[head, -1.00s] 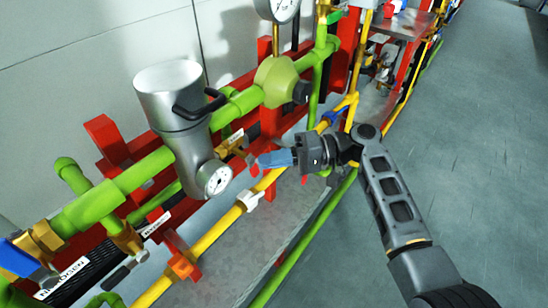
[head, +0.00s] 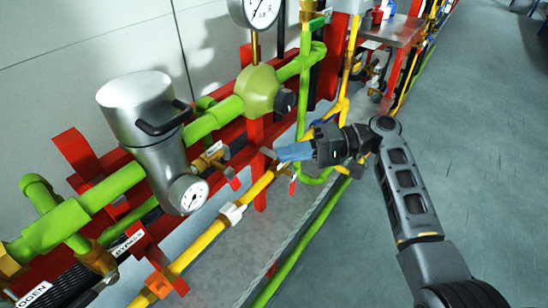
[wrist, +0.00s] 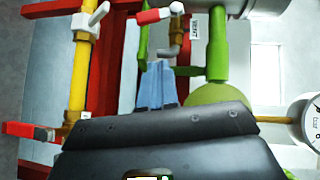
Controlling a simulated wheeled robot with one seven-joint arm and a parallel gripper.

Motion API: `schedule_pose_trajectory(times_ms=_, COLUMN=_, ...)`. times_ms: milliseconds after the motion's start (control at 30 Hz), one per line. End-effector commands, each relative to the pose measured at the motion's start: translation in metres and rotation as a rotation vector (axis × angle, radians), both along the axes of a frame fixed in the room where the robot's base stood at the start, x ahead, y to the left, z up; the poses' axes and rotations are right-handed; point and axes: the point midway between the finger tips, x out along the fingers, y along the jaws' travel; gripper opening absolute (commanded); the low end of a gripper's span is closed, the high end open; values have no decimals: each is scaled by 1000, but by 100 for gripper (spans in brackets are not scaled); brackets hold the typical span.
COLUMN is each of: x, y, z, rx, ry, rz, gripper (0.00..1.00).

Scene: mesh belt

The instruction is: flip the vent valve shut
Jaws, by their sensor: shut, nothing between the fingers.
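My gripper (head: 284,153), with blue fingers, is shut and empty in front of the pipe rack, pointing left. The closed fingers also show in the wrist view (wrist: 156,88). A small brass valve (head: 207,160) sits on the green pipework beside the grey canister, left of my fingertips and apart from them. A red lever end (head: 232,178) shows near it. In the wrist view a brass valve (wrist: 177,22) with a red-and-white lever (wrist: 155,15) is beyond the fingertips. No vent label is readable, so I cannot tell for certain that this is the vent valve.
A grey canister (head: 145,110) with a gauge (head: 188,194) stands on the left. A green regulator (head: 260,90) is above my fingers. A yellow pipe (head: 205,238) with a white handle (head: 231,213) runs below. Open floor (head: 460,180) lies right.

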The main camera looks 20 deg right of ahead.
Motion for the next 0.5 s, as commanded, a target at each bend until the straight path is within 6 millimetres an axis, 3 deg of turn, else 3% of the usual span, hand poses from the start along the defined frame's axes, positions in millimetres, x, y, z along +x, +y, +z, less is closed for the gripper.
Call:
schedule_pose_trajectory(times_ms=200, x=-4, y=-32, z=5, rx=0, ry=-2, rz=-4, gripper=0)
schedule_pose_trajectory(times_ms=500, x=-7, y=-42, z=8, rx=0, ry=0, rz=-2, gripper=0)
